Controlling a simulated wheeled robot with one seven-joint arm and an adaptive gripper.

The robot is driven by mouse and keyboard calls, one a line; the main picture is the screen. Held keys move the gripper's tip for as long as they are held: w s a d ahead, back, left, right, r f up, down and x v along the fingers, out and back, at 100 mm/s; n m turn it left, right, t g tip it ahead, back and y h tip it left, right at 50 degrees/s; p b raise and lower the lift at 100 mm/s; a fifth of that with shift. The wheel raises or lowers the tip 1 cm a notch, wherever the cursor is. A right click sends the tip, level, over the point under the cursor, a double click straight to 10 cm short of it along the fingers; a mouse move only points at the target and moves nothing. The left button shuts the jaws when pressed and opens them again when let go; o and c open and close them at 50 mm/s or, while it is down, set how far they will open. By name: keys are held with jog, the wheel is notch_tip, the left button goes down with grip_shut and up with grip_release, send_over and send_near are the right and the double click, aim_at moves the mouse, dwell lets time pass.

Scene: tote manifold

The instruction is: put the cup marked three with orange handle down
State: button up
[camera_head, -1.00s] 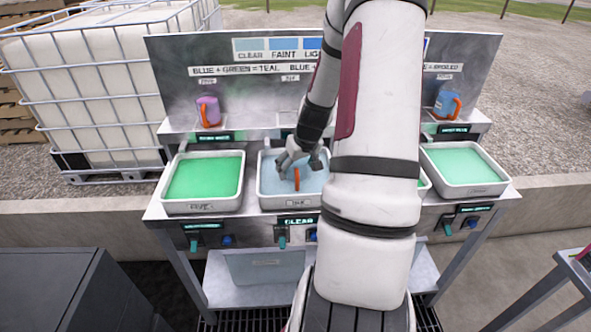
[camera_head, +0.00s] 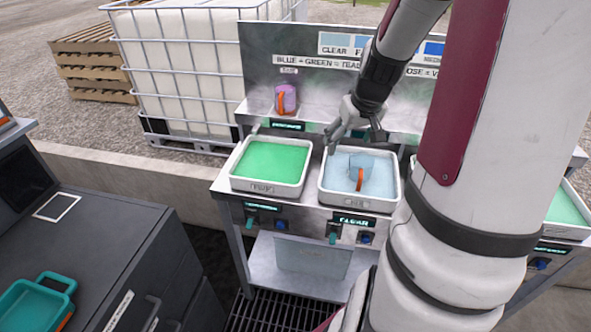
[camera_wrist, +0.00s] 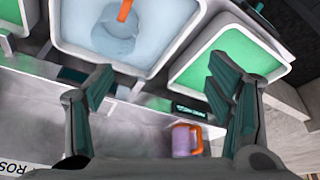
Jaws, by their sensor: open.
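A pale, see-through-looking cup with an orange handle (camera_head: 360,178) sits in the tray of light blue liquid (camera_head: 358,204). It also shows in the wrist view, its orange handle (camera_wrist: 125,10) at the top edge. I cannot read a number on it. My gripper (camera_head: 352,138) is open and empty above the back of this tray, apart from the cup. In the wrist view its two fingers are spread wide (camera_wrist: 160,88). A purple cup with an orange handle (camera_head: 286,98) stands on the back shelf and also shows between the fingertips' far side (camera_wrist: 183,141); its mark is unreadable.
A tray of green liquid (camera_head: 267,188) stands left of the blue one; another green tray (camera_head: 567,235) is partly hidden by my arm. A backboard with lettering (camera_head: 300,60) rises behind. A dark cabinet (camera_head: 90,235) with a teal tray (camera_head: 38,305) stands at the left.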

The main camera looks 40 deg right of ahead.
jog(key=s+a+r+n, duration=0.1)
jog(key=a+r, duration=0.4)
jog(key=a, duration=0.4)
jog(key=s+a+r+n, duration=0.1)
jog(key=a+r+n, duration=0.1)
jog(key=a+r, duration=0.5)
jog(key=s+a+r+n+y, duration=0.1)
jog(key=s+a+y, duration=0.1)
jog(key=s+a, duration=0.9)
jog(key=shift+s+a+r+t, duration=0.3)
jog(key=shift+a+t, duration=0.1)
jog(key=shift+a, duration=0.3)
